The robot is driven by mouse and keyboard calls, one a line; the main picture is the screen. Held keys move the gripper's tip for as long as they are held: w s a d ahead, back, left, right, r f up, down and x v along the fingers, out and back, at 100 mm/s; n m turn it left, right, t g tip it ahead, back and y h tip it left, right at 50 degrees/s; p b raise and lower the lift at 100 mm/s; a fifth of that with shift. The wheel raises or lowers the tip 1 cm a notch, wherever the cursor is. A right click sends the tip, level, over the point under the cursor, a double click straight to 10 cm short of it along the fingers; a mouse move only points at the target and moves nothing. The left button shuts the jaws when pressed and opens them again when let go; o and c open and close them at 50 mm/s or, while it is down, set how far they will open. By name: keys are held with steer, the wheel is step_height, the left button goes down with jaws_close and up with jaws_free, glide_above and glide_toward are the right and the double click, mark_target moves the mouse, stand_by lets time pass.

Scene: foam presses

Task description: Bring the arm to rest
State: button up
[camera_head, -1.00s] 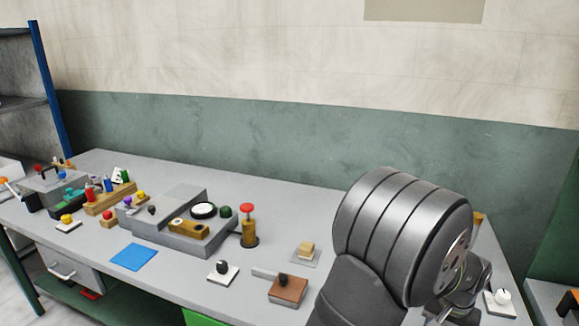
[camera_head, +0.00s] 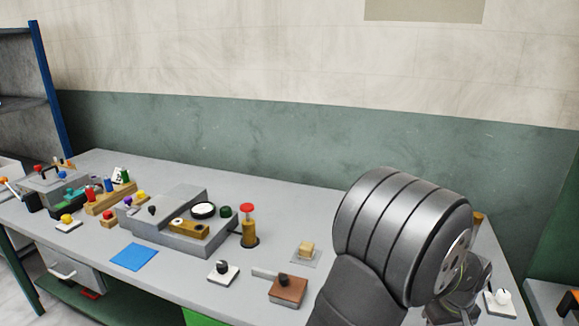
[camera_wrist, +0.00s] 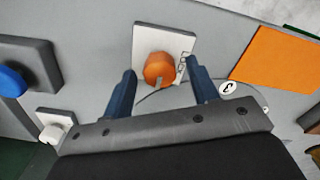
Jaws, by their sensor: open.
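My arm's large dark joint (camera_head: 400,240) fills the right of the head view, with my wrist parts partly hidden behind it. In the wrist view my gripper (camera_wrist: 163,73) is open, its two blue fingers spread apart. An orange knob (camera_wrist: 159,69) on a white plate (camera_wrist: 146,39) shows between the fingers. Nothing is held between the fingers. Whether the fingers are above the knob or level with it, I cannot tell.
The grey bench (camera_head: 300,205) carries a stepped grey press (camera_head: 178,235), a red-topped post (camera_head: 248,225), a black-knobbed white plate (camera_head: 222,272) and a brown block (camera_head: 288,290). A white knob (camera_head: 502,296) sits at the right edge. An orange sheet (camera_wrist: 277,62) shows in the wrist view.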

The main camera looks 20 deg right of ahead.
steer(key=shift+n, duration=0.5)
steer(key=o, duration=1)
steer(key=w+a+r+m+t+h, duration=0.1)
steer(key=w+r+m+h, duration=0.15)
steer(key=w+r, duration=0.65)
steer(key=w+a+r+m+h, duration=0.2)
steer(key=w+r+m, duration=0.2)
steer(key=w+r, duration=0.5)
steer(key=x, duration=0.4)
steer(key=w+x, duration=0.1)
steer(key=x, duration=0.7)
steer(key=shift+w+a, duration=0.25)
steer(key=shift+w, duration=0.1)
steer(key=v, duration=1)
steer(key=shift+s, duration=0.1)
